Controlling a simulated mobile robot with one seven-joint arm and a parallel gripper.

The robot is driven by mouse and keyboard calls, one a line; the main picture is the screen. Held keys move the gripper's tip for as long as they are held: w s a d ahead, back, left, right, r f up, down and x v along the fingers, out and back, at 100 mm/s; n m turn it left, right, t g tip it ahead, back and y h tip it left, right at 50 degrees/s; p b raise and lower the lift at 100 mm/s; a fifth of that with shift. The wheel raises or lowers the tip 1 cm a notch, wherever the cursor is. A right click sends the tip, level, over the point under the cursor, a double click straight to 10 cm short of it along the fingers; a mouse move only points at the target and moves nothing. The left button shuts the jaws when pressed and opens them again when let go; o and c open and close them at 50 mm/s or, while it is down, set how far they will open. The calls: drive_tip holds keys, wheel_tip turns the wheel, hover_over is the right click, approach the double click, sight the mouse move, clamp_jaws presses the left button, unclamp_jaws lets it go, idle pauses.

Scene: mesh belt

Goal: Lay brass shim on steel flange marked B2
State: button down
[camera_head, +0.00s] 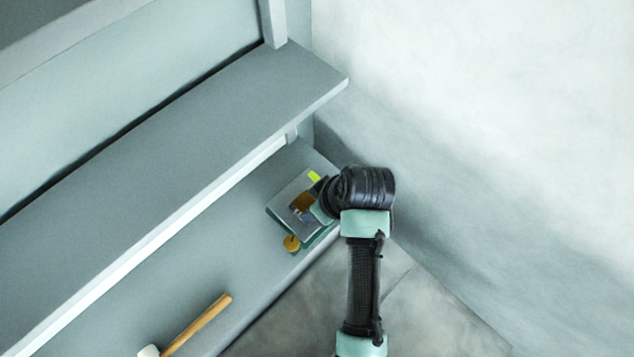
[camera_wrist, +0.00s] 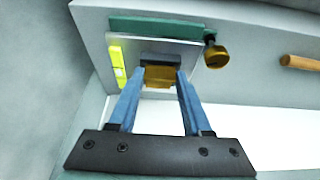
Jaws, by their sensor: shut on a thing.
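My gripper (camera_wrist: 160,82) is shut on a small brass-coloured piece, the brass shim (camera_wrist: 158,76), which sits between the blue fingertips. The shim also shows in the head view (camera_head: 302,202). It is over a flat grey plate (camera_wrist: 186,82), apparently the steel flange, which also shows in the head view (camera_head: 284,203). A yellow-green tag (camera_wrist: 117,63) lies along one side of the plate; no B2 marking can be read. I cannot tell whether the shim touches the plate. A dark blue-grey piece (camera_wrist: 162,59) shows just beyond the shim.
A round brass-coloured knob (camera_head: 292,243) and a teal strip (camera_wrist: 155,27) are beside the plate. A mallet with a wooden handle (camera_head: 198,323) lies on the bench (camera_head: 195,280). A grey shelf (camera_head: 190,140) overhangs the bench. A wall closes the right side.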

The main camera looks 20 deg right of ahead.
drive_tip(key=shift+f, duration=0.15)
drive_tip(key=shift+c, duration=1.7)
unclamp_jaws()
drive_tip(key=shift+r, duration=0.5)
drive_tip(key=p+v, duration=0.1)
drive_tip(key=v, duration=1.1)
drive_tip(key=shift+r, duration=0.25)
drive_tip(key=shift+f, duration=0.1)
